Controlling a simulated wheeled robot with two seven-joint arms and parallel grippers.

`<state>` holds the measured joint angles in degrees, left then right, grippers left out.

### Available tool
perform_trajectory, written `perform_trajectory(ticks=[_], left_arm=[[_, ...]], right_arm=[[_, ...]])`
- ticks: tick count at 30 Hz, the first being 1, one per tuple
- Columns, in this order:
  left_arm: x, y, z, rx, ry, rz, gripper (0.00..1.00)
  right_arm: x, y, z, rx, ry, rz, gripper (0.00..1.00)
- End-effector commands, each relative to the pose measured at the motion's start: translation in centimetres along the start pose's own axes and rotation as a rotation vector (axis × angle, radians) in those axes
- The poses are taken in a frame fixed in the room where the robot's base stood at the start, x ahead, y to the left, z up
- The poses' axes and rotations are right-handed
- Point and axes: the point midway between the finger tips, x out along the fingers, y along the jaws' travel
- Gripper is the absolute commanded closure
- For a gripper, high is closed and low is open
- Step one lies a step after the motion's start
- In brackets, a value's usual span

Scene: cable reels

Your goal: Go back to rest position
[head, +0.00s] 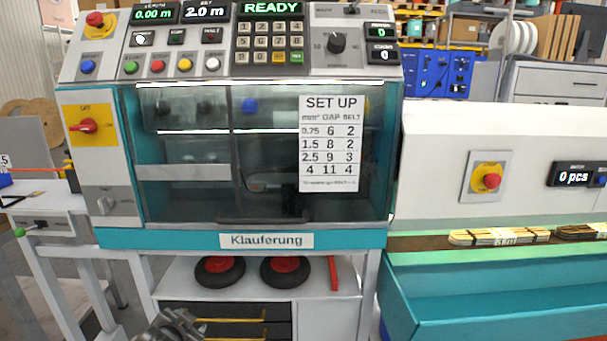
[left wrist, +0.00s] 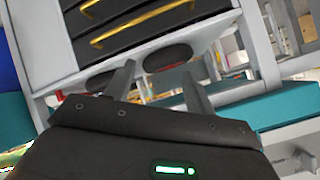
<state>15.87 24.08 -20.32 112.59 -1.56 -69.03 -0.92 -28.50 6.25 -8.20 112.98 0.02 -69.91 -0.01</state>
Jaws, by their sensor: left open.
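My left gripper (left wrist: 158,68) shows in the left wrist view with its two dark fingers apart and nothing between them. It points toward the lower part of the machine, where the dark drawers (left wrist: 135,22) and the two black wheels appear upside down. In the head view a grey jointed part of my arm shows at the bottom edge, in front of the drawers. Its fingers cannot be made out there. My right gripper is in neither view.
The teal and white machine (head: 115,238) fills the middle, its display reading READY. Two black wheels with red hubs (head: 285,271) and a red bar (head: 333,273) lie on its lower shelf. A teal trough (head: 490,300) stands at the right, a white side table (head: 45,200) at the left.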

Motion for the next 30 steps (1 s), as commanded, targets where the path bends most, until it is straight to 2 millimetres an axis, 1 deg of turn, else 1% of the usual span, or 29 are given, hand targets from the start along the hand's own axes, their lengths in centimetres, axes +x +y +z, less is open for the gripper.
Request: perform_trajectory(ticks=[1,2,3,4,5,6,8,9,12,15,18,20,21,23,28,30], left_arm=[[-0.1,3.0,3.5,-0.065,-0.061,0.048,0.45],[-0.3,4.4,5.5,-0.099,-0.096,0.069,0.45],[-0.7,6.4,8.1,-0.137,-0.143,0.098,0.45],[-1.1,7.9,10.1,-0.164,-0.179,0.119,0.45],[-1.6,9.3,12.0,-0.189,-0.214,0.139,0.45],[-2.3,11.2,14.5,-0.222,-0.260,0.163,0.45],[-3.6,13.8,17.9,-0.264,-0.325,0.195,0.45],[-4.6,15.3,19.9,-0.286,-0.364,0.213,0.45],[-6.9,18.6,24.1,-0.327,-0.451,0.254,0.45],[-9.3,21.4,27.6,-0.354,-0.526,0.288,0.45],[-11.7,23.9,30.4,-0.369,-0.591,0.322,0.45],[-13.3,25.2,32.0,-0.372,-0.629,0.341,0.45],[-14.3,25.8,33.3,-0.368,-0.656,0.350,0.45],[-13.9,26.0,33.7,-0.364,-0.663,0.352,0.45],[-12.9,27.8,36.7,-0.354,-0.686,0.360,0.45],[-12.9,28.6,38.2,-0.349,-0.697,0.363,0.45]], right_arm=[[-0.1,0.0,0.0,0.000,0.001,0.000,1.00],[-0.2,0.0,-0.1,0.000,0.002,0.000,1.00],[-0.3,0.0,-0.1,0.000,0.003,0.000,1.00],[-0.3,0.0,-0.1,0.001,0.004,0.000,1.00],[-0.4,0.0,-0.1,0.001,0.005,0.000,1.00],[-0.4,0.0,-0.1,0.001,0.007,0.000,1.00],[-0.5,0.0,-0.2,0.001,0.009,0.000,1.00],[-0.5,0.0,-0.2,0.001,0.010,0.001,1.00],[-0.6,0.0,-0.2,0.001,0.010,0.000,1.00],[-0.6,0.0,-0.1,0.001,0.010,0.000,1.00],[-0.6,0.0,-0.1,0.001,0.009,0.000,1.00],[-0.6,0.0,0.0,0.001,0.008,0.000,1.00],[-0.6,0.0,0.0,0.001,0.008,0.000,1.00],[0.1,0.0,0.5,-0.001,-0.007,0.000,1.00],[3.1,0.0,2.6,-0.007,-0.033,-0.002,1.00],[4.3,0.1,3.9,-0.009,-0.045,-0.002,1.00]])
